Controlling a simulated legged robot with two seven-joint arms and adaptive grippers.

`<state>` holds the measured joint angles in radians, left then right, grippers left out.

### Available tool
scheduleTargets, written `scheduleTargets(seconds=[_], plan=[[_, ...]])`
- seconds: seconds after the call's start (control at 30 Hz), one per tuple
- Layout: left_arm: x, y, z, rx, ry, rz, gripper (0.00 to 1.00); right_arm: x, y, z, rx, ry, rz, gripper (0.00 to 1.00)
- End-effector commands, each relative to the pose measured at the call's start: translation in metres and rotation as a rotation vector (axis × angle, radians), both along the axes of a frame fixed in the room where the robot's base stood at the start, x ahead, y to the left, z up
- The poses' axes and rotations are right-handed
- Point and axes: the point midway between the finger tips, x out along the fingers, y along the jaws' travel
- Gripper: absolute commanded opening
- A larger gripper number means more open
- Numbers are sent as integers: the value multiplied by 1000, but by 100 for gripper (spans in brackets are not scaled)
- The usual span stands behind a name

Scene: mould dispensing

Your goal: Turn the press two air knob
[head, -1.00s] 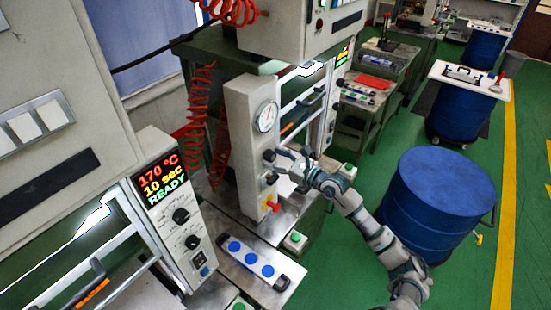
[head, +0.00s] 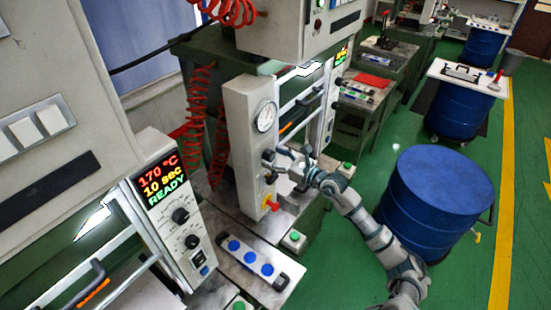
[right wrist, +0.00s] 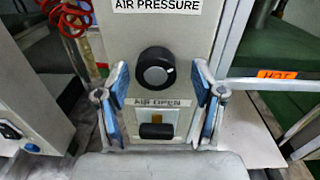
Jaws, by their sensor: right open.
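The air knob (right wrist: 156,70) is round and black, on the grey panel (right wrist: 188,32) under an "AIR PRESSURE" label in the right wrist view. In the head view the knob (head: 268,156) sits below the round gauge (head: 265,116) of the second press. My right gripper (right wrist: 161,92) is open, with one blue-padded finger on each side, left and right of the knob. The knob appears between and beyond the fingertips, with gaps on both sides. In the head view my right gripper (head: 277,161) is close to the panel face. My left gripper is not in view.
Below the knob is an "AIR OPEN" label with a black lever (right wrist: 156,131). A red handle (head: 271,205) sticks out low on the panel. A button box (head: 252,261) lies in front. A blue drum (head: 436,215) stands right of my arm.

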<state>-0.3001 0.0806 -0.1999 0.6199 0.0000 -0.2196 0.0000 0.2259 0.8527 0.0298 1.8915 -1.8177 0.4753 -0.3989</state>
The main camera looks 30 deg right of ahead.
Motion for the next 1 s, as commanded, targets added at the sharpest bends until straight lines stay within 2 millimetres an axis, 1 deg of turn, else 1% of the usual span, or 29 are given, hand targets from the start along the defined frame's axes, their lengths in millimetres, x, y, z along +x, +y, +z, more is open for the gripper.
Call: scheduleTargets(seconds=[0.13,0.23,0.5,0.7,0.83,1.0], plan=[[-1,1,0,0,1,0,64,-5,-2,-1,0,2,1,68],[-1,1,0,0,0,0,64,-16,-7,-2,-2,4,0,68],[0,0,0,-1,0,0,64,-61,-28,-4,1,6,1,68],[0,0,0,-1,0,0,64,-90,-42,-4,4,4,-1,68],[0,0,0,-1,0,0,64,-102,-48,-3,3,3,0,68],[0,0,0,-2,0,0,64,-108,-50,-2,1,1,0,68]])
